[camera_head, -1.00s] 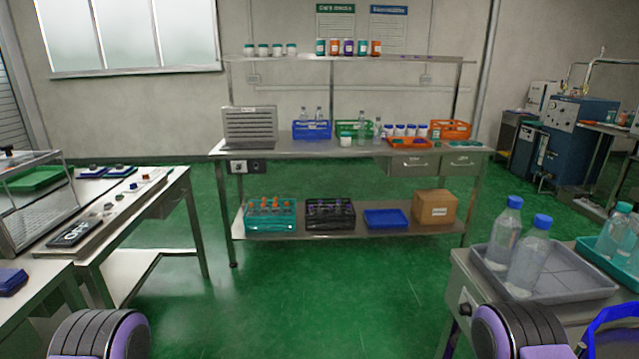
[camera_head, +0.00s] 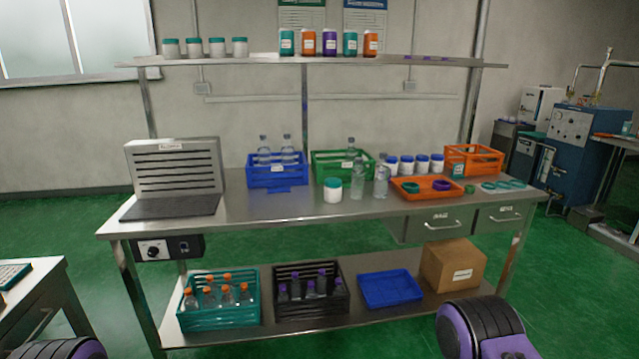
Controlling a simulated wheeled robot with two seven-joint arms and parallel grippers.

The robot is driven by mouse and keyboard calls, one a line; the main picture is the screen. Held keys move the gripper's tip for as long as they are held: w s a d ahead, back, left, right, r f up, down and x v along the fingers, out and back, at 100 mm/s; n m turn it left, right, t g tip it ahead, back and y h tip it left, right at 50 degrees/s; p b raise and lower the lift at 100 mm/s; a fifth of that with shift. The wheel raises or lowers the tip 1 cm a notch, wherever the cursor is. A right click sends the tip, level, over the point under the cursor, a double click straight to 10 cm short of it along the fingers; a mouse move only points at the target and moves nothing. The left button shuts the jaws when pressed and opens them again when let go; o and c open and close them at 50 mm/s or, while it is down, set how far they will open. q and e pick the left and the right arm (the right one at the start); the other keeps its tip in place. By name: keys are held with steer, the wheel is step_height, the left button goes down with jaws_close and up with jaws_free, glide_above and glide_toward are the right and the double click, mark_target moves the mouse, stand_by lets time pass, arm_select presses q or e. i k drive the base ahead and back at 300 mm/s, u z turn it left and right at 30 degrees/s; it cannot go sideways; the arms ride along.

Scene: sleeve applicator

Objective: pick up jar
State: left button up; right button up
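A white jar with a teal lid (camera_head: 332,190) stands upright on the steel workbench top, near its middle and in front of the green crate. More white jars with teal lids (camera_head: 205,47) stand in a row on the upper shelf at left. White jars with blue lids (camera_head: 407,164) stand in a row at the right of the bench. Only rounded black and purple parts of my arms show at the bottom edge. Neither gripper's fingers are in view.
Clear bottles (camera_head: 357,180) stand just right of the jar. A blue crate (camera_head: 277,182), a green crate (camera_head: 322,170) and an orange tray (camera_head: 427,194) are on the workbench (camera_head: 270,206). A grey slatted unit (camera_head: 174,168) stands at left. Green floor lies open before the bench.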

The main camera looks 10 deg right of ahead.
mark_target(333, 185)
steer(key=i, duration=0.7)
steer(key=z, duration=1.85)
steer(key=i, duration=1.1)
steer(key=u, duration=2.15)
